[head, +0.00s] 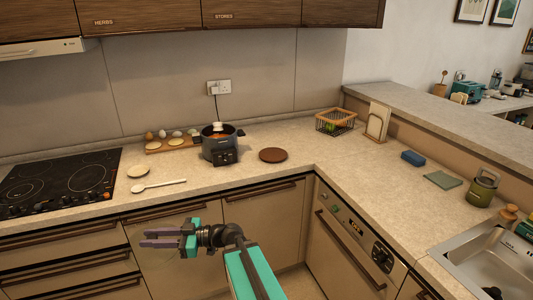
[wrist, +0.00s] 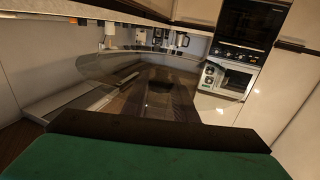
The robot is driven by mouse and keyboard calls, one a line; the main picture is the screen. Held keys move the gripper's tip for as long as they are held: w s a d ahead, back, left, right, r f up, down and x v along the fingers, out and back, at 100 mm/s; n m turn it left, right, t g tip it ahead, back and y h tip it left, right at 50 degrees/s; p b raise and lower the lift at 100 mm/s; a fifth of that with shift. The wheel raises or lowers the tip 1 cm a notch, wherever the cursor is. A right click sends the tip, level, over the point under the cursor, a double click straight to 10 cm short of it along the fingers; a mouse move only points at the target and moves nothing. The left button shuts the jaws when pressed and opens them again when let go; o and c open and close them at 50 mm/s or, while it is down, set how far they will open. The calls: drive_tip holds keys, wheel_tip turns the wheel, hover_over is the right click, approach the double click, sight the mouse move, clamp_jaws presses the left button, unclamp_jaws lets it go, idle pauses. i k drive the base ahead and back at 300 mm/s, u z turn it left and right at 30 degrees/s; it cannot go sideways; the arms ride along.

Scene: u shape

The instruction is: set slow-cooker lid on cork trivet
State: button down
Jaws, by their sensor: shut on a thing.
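My gripper (head: 147,238) is in front of the lower cabinets, below the counter edge, pointing left. It is shut on the clear glass lid (wrist: 125,68), which spreads ahead of the fingers in the wrist view; in the head view the lid is barely visible. The dark slow cooker (head: 221,150) stands uncovered on the counter with orange food inside. A flat round brown disc (head: 273,155), which looks like the cork trivet, lies bare to its right. My gripper is well to the left of and below it.
A board with food (head: 172,146) is left of the cooker. A pale round disc (head: 138,171) and a spoon (head: 158,186) lie near the hob (head: 60,182). A wire basket (head: 335,122) stands in the corner. The counter around the brown disc is clear.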

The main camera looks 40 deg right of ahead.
sight(273, 153)
drive_tip(key=i, duration=0.85)
drive_tip(key=z, duration=0.05)
